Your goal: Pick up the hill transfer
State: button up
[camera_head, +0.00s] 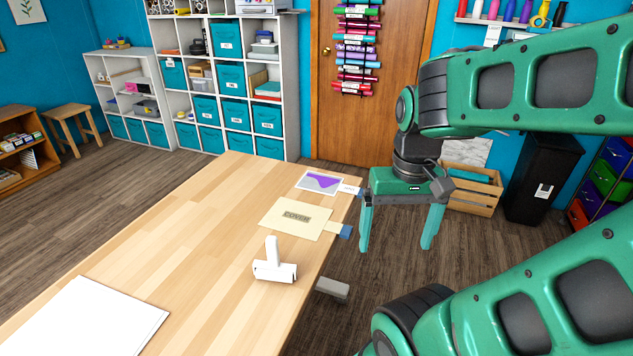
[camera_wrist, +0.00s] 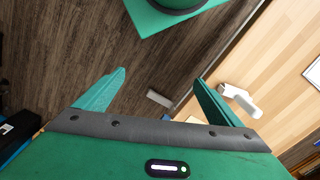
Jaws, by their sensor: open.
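The hill transfer appears to be the small sheet with a purple hill shape on grey (camera_head: 320,182). It lies flat near the far right corner of the wooden table (camera_head: 200,235), with a pale tab (camera_head: 347,189) reaching the table's right edge. My gripper (camera_head: 396,248) is open and empty, fingers pointing down, to the right of the table and apart from the transfer. In the wrist view my gripper (camera_wrist: 160,76) has mostly dark floor between its fingers. I cannot make out the transfer in that view.
A cream COVER sheet (camera_head: 296,218) with a blue-ended tab lies nearer than the transfer. A white roller tool (camera_head: 274,264) stands closer still, and a white sheet (camera_head: 85,318) lies at the near left. A grey block (camera_head: 332,289) sits beside the table edge. The table's middle is clear.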

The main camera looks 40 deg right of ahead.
aim_at(322, 183)
jog(key=k, duration=1.25)
jog(key=z, duration=0.65)
jog(key=i, duration=1.8)
jog(key=z, duration=0.1)
